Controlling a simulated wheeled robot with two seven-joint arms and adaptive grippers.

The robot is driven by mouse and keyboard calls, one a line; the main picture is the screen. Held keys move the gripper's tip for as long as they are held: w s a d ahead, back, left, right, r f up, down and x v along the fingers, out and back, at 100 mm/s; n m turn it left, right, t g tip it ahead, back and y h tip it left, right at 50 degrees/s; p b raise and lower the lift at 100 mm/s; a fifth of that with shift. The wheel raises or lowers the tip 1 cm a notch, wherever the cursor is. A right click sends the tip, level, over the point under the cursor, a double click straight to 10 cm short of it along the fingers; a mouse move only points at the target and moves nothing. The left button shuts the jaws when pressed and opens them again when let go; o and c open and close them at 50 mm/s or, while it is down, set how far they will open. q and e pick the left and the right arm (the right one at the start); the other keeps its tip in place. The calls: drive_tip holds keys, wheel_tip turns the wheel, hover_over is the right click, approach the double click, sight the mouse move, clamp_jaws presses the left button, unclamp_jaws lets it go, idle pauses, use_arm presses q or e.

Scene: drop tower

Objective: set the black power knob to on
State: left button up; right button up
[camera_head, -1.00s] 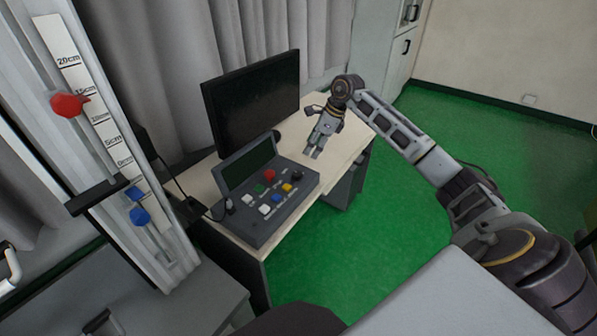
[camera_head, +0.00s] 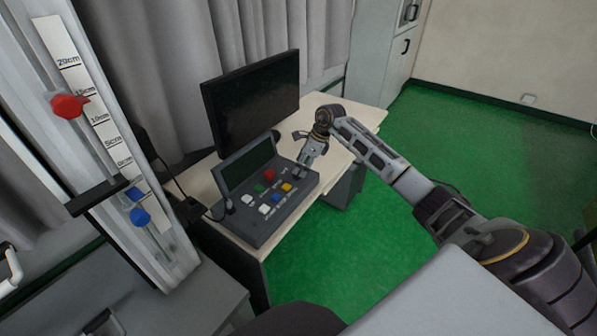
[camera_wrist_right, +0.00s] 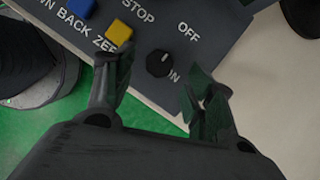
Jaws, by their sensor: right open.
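The black power knob (camera_wrist_right: 159,63) is a small round knob on the grey control panel (camera_wrist_right: 220,40), between the words OFF and ON. Its light mark appears to point up toward OFF. In the head view the panel (camera_head: 250,228) lies on the desk, and the knob is hard to make out near my gripper. My right gripper (camera_wrist_right: 160,72) is open, with one finger on each side of the knob in the wrist view; I cannot tell whether either touches it. In the head view my right gripper (camera_head: 302,162) is over the panel's far right corner. My left gripper is not in view.
Beside the knob are a yellow button (camera_wrist_right: 118,33) and a blue button (camera_wrist_right: 82,7). A black monitor (camera_head: 252,100) stands behind the panel on the desk (camera_head: 345,108). The drop tower (camera_head: 110,140) stands at left. Green floor (camera_head: 400,270) is open on the right.

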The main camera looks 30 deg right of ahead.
sight(297, 175)
drive_tip(key=shift+x, duration=1.95)
drive_tip(key=c, duration=1)
